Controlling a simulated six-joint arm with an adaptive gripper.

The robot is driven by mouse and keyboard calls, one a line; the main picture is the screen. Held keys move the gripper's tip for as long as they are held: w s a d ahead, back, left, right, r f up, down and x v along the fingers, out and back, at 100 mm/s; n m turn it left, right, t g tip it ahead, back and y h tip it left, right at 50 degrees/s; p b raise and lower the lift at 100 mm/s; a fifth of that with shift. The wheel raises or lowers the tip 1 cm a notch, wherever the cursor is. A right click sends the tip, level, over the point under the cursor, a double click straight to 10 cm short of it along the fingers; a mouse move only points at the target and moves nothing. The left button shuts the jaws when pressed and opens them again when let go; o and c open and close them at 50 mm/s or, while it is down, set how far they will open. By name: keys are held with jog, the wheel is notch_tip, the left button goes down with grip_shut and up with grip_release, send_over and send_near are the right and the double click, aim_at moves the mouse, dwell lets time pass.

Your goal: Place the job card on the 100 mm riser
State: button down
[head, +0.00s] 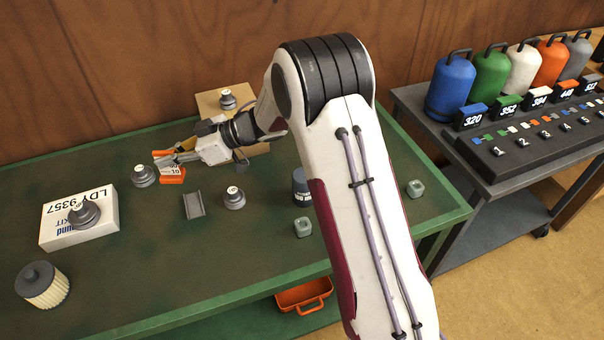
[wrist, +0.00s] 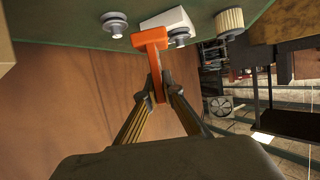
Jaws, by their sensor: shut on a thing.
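My gripper (head: 178,158) is shut on an orange piece with a white numbered face (head: 171,173), which looks like the job card. In the wrist view the orange card (wrist: 152,60) sits between the two fingertips (wrist: 160,95). In the head view it is over the far left part of the green bench, beside a grey knobbed weight (head: 143,176). I cannot tell whether it touches the bench. A tan block (head: 208,104) stands at the back behind my gripper with a grey knobbed weight on it; no height marking is readable, so I cannot tell which thing is the 100 mm riser.
The green bench (head: 130,290) holds a white box (head: 62,228) with a weight on top, a ribbed filter (head: 42,285), a grey channel (head: 194,205), another weight (head: 234,198) and a dark cylinder (head: 301,187). A dark side table (head: 520,163) carries coloured bottles. Bench space at front centre is clear.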

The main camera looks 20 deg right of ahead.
jog(key=d+r+m+t+h, duration=0.1)
jog(key=d+r+m+t, duration=0.15)
jog(key=d, duration=0.85)
jog(key=d+r+m+t+h, duration=0.1)
jog(key=d+r, duration=0.3)
jog(key=d, duration=0.7)
jog(key=s+d+r+m+t+h, duration=0.1)
jog(key=s+d+r, duration=0.1)
jog(key=s+d, duration=0.7)
jog(key=shift+s, duration=0.2)
jog(key=shift+d+f+m+t, duration=0.1)
jog(key=shift+m+t, duration=0.15)
notch_tip(320, 180, down, 6)
jog(key=shift+f, duration=0.2)
